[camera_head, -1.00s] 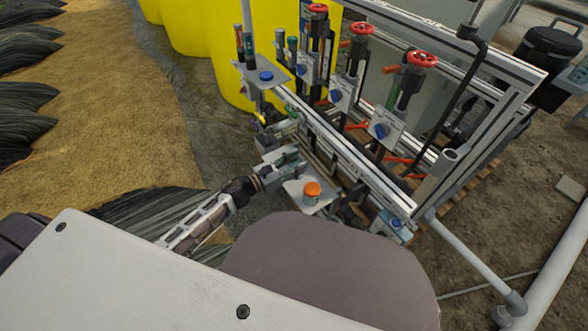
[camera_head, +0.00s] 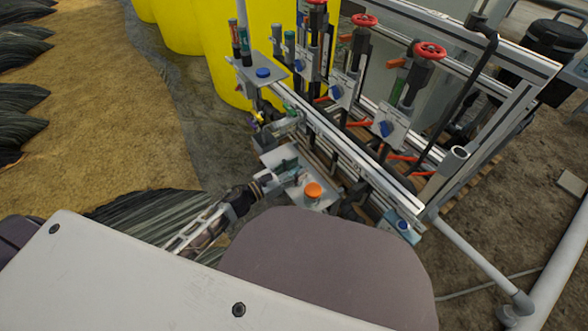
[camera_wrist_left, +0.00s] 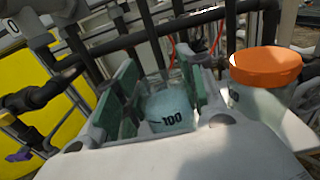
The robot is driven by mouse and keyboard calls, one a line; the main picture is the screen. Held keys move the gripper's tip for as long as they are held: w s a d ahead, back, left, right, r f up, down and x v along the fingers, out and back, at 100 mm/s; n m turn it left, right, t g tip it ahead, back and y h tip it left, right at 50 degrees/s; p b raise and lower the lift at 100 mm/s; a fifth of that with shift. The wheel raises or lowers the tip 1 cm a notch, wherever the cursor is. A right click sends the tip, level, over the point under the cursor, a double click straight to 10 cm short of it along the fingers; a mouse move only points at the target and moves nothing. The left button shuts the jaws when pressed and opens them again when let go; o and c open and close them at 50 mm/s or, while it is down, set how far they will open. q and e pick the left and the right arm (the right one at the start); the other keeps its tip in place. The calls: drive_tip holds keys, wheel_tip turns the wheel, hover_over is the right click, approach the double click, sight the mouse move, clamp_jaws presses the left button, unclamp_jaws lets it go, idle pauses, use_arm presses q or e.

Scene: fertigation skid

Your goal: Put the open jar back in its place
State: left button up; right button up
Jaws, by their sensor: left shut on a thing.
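In the left wrist view, my left gripper (camera_wrist_left: 165,92) is shut on a clear open jar (camera_wrist_left: 168,110) with a black "100" mark. The jar sits between the green finger pads, and its contents look pale. A second jar with an orange lid (camera_wrist_left: 266,66) stands just right of the gripper. In the head view, my left gripper (camera_head: 288,174) is over a small metal shelf plate (camera_head: 280,154), left of the orange-lidded jar (camera_head: 313,190). The held jar is too small and covered to make out there. I cannot tell whether it touches the plate. My right gripper is not in view.
Behind the plate is the metal skid frame (camera_head: 350,150) with pipes and red-handled valves (camera_head: 430,50). A higher plate with a blue knob (camera_head: 263,73) is at the upper left. Dark pipes (camera_wrist_left: 140,37) run close behind the gripper. Yellow tanks (camera_head: 235,50) stand behind.

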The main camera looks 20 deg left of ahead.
use_arm(q)
drive_tip(key=shift+f, duration=0.3)
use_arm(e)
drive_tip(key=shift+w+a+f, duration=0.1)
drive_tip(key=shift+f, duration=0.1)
use_arm(q)
drive_tip(key=shift+r, duration=0.1)
drive_tip(key=shift+f, duration=0.2)
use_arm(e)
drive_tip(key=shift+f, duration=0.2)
use_arm(q)
drive_tip(key=o, duration=1.2)
drive_tip(key=shift+c, duration=0.2)
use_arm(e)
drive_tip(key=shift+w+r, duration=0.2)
use_arm(q)
drive_tip(key=shift+r, duration=0.2)
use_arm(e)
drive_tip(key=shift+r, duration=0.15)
